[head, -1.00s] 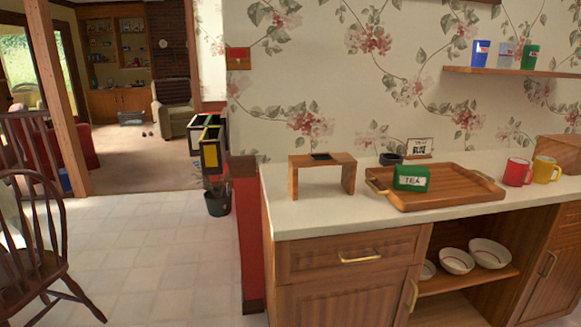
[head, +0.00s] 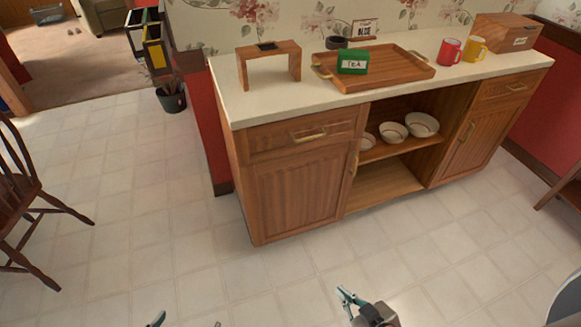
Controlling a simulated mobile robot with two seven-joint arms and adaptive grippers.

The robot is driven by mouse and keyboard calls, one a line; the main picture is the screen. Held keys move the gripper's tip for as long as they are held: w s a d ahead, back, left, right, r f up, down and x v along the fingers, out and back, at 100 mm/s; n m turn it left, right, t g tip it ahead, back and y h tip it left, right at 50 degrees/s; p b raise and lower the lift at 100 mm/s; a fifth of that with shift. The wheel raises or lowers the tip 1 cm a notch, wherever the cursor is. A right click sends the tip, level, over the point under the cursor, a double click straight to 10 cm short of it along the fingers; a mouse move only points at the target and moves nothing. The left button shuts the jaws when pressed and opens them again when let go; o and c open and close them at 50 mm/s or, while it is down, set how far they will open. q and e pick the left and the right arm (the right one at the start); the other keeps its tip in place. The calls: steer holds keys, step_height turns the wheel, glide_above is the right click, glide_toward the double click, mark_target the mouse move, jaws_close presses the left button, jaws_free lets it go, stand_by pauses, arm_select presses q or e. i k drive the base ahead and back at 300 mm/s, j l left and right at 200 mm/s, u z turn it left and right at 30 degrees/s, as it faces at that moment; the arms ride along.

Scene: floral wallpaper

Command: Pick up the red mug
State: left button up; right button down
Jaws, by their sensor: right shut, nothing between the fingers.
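The red mug (head: 448,51) stands upright on the white countertop at the right, just left of the yellow mug (head: 474,49) and beside the wooden tray (head: 400,72). My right gripper (head: 346,297) is shut and empty, low at the bottom of the head view, in front of the cabinet and far from the mug. Only small tips of my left gripper (head: 158,319) show at the bottom edge, so its jaws cannot be judged.
The tray holds a green tea box (head: 352,62). A small wooden stand (head: 270,62) is at the counter's left end, a wooden box (head: 505,33) at its right. Bowls (head: 393,133) sit on the open shelf. A chair (head: 22,200) stands left. The tiled floor before the cabinet is clear.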

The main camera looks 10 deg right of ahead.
mark_target(449, 50)
steer(key=z, duration=1.3)
steer(key=i+l+u, duration=0.2)
steer(key=u, duration=0.15)
steer(key=i+l+u, duration=0.2)
steer(key=l+u, duration=0.2)
steer(key=i+l, duration=0.15)
steer(key=l, duration=0.2)
steer(key=i+l+u, duration=0.1)
steer(key=l, duration=0.3)
steer(key=i+l, duration=0.25)
steer(key=i+l+u, duration=0.15)
steer(key=l, duration=0.35)
steer(key=i+l, duration=0.15)
steer(key=l, duration=0.25)
steer(key=i+l+u, duration=0.1)
steer(key=l, duration=0.25)
steer(key=i+l, duration=0.15)
steer(key=l, duration=0.3)
